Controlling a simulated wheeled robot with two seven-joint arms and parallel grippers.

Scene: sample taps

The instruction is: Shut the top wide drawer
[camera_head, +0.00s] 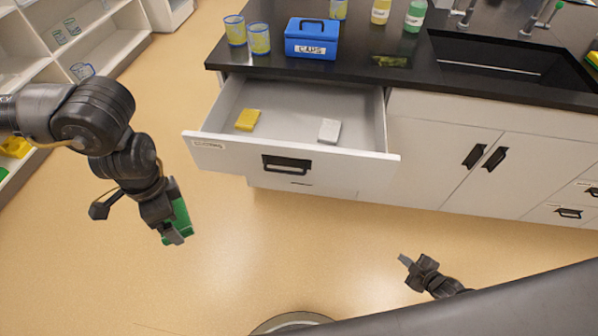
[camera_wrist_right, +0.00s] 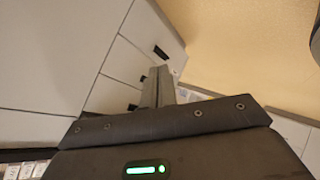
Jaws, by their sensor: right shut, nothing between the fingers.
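The top wide drawer (camera_head: 228,158) under the black counter is pulled well out in the head view. Its white front carries a dark bar handle (camera_head: 287,164) and a small label at the left. A yellow block (camera_head: 248,120) and a pale grey block (camera_head: 329,131) lie inside it. My right gripper (camera_head: 404,260) is shut and empty, below and to the right of the drawer front, apart from it. In the right wrist view the fingers (camera_wrist_right: 158,86) are together. My left gripper (camera_head: 173,236) is left of the drawer and appears shut on a green block (camera_head: 181,214).
A blue caps box (camera_head: 311,38), patterned cups (camera_head: 259,39) and bottles (camera_head: 415,15) stand on the counter (camera_head: 390,77). Closed cabinet doors (camera_head: 440,160) are right of the drawer. Open shelves (camera_head: 98,45) stand at the left. The floor before the drawer is clear.

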